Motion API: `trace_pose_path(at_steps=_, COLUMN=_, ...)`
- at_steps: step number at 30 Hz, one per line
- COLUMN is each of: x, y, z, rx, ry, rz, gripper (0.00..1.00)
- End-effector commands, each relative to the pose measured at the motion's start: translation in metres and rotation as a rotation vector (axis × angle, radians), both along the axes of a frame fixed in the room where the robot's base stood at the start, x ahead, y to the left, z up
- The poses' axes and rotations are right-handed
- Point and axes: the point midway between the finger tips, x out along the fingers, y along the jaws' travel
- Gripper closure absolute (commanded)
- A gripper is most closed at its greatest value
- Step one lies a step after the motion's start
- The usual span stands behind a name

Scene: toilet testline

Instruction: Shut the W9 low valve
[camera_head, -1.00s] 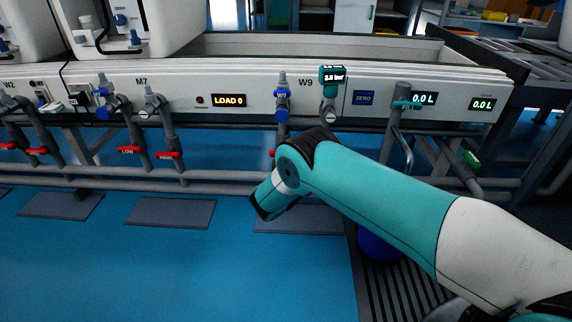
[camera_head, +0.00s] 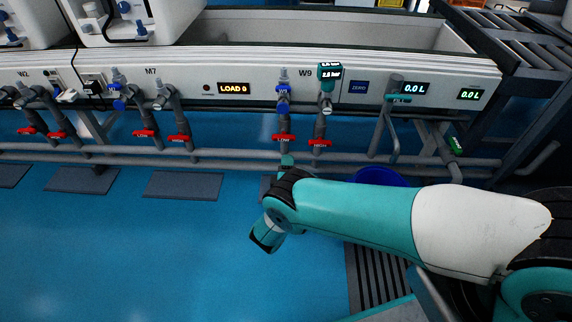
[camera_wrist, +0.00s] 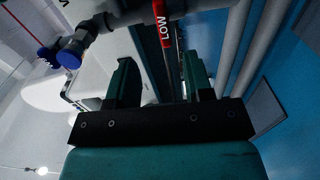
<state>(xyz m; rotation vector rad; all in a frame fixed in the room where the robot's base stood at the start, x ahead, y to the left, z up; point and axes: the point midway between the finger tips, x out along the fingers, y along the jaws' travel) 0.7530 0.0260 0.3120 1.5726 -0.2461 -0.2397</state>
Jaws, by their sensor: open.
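The W9 low valve (camera_head: 283,138) has a red handle marked LOW on a grey pipe under the W9 label (camera_head: 305,73) of the bench panel. In the wrist view its red LOW handle (camera_wrist: 161,35) lies ahead, beyond the fingertips and near the picture's top. My gripper (camera_wrist: 160,82) is open, with two green fingers apart and nothing between them. In the head view my arm is below the valve, and the gripper (camera_head: 287,160) is mostly hidden behind my arm's dark joint. Its upper tip shows just below the handle; contact cannot be told.
A red HIGH handle (camera_head: 320,143) is close on the right. Blue fittings (camera_head: 283,98) sit above the low valve. A horizontal grey pipe (camera_head: 215,154) runs behind. A blue bucket (camera_head: 381,177) stands behind my arm. The blue floor (camera_head: 150,260) at left is clear apart from dark mats.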

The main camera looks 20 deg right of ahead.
Motion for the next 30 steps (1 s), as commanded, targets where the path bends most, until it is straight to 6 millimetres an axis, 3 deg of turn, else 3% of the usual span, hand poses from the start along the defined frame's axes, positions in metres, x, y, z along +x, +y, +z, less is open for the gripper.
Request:
trace_pose_path(at_steps=1, x=-0.007, y=0.002, z=0.008, rx=-0.002, ry=0.002, rz=0.001, gripper=0.53)
trace_pose_path(at_steps=12, x=-0.036, y=0.011, z=0.003, rx=0.000, ry=-0.002, rz=0.000, gripper=0.53)
trace_pose_path(at_steps=30, x=-0.037, y=0.012, z=0.001, rx=0.003, ry=-0.002, rz=-0.002, gripper=0.53)
